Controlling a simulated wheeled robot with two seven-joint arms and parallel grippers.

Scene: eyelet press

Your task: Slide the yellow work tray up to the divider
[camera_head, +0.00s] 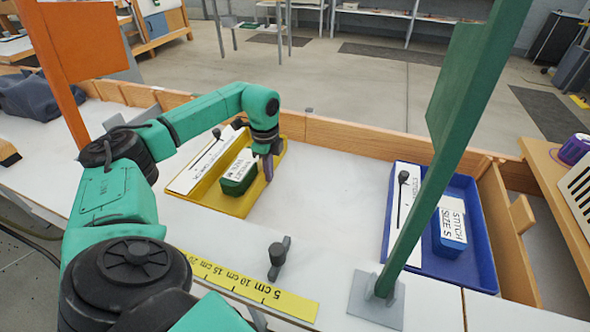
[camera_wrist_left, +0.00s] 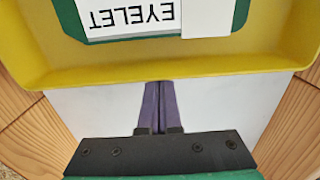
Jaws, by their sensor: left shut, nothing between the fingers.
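The yellow work tray (camera_head: 213,203) lies on the white worktop left of centre, with a green box (camera_head: 236,187) labelled EYELET and a white card (camera_head: 190,178) in it. My left gripper (camera_head: 267,170) points down beside the tray's right side. In the left wrist view its purple fingers (camera_wrist_left: 160,88) are together and empty, with their tips at the outside of the tray's wall (camera_wrist_left: 215,73). I cannot tell whether they touch it. No board is plainly marked as the divider; a wooden board (camera_head: 340,139) runs behind the tray. My right gripper is not in view.
A blue tray (camera_head: 470,265) with a blue box (camera_head: 450,238) stands at the right, behind a green post (camera_head: 440,150). A dark knob (camera_head: 279,258) and a yellow scale strip (camera_head: 255,287) are in front. The white surface between the trays is clear.

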